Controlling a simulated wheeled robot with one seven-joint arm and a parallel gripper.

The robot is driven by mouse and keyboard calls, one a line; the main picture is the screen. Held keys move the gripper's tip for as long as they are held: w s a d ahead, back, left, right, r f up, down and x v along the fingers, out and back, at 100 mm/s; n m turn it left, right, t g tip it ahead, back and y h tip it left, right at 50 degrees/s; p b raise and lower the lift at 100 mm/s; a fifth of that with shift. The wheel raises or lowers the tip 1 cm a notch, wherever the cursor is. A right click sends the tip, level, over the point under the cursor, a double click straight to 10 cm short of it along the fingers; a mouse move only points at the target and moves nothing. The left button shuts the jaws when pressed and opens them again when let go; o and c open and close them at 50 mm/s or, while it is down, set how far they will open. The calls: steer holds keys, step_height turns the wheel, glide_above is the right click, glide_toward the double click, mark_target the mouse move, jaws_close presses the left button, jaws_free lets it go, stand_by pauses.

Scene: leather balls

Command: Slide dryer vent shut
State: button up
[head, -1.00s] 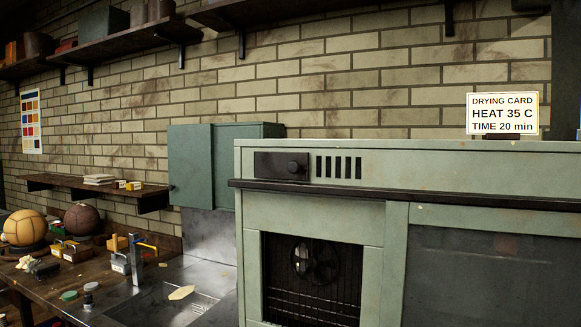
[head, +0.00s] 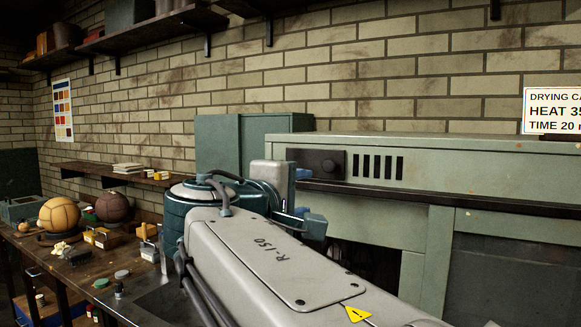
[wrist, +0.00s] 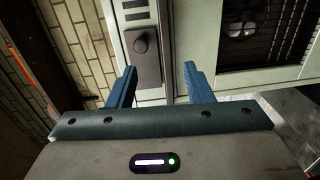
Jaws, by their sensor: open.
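The dryer (head: 420,215) is a pale green cabinet with a vent strip along its upper front. The vent's dark sliding plate (head: 300,158) carries a round black knob (head: 329,167) and lies at the left of the strip. Several upright dark slots (head: 378,167) show uncovered to its right. In the wrist view the plate (wrist: 143,68) and knob (wrist: 140,46) are ahead of the fingers. My gripper (wrist: 160,70) is open with nothing between its blue fingers. In the head view my gripper (head: 308,198) is just below and left of the knob, apart from it.
A dark ledge (head: 480,200) juts out under the vent strip. A green wall cabinet (head: 218,145) hangs to the left. The workbench at left holds a yellow ball (head: 59,214), a brown ball (head: 112,207) and small tools. A drying card (head: 556,110) stands on the dryer.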

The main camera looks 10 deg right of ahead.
mark_target(328, 166)
steer(key=shift+t, duration=0.4)
steer(key=r+p+x, duration=0.1)
steer(key=x, duration=0.3)
steer(key=p+x, duration=0.1)
steer(key=x, duration=0.3)
steer(key=r+p+x, duration=0.1)
steer(key=x, duration=0.4)
steer(key=shift+w+a+r, duration=0.2)
steer(key=shift+w+r, duration=0.1)
steer(key=shift+r, duration=0.05)
jaws_close()
steer(key=shift+s, duration=0.1)
